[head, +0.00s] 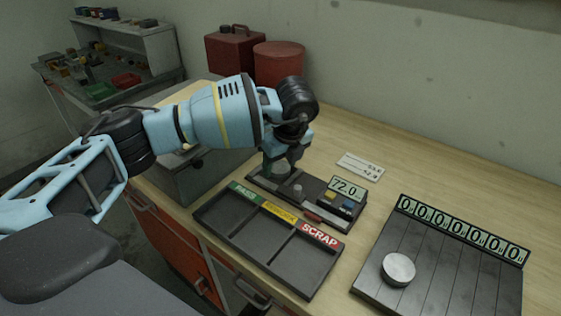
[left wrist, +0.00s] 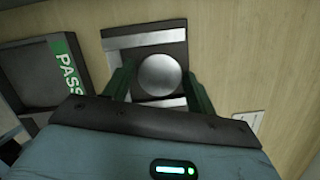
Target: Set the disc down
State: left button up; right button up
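A round grey metal disc (left wrist: 158,75) is between the two green fingers of my left gripper (left wrist: 160,84) in the left wrist view. The fingers appear to meet its opposite sides. In the head view my left gripper (head: 287,160) points down at the left end of the dark gauge unit (head: 318,210), whose display reads 72.0. The disc is mostly hidden there by the fingers. My right gripper is out of view.
A sorting tray (head: 225,222) with PASS, a yellow-labelled and SCRAP compartments sits in front, empty. Another disc (head: 398,268) lies on the slatted board (head: 455,272) with counters, at right. A white card (head: 359,167) lies behind the unit. Red containers (head: 278,64) stand at the back.

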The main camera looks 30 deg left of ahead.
pick_arm(q)
jog(key=v, duration=1.2)
jog(key=shift+r, duration=0.15)
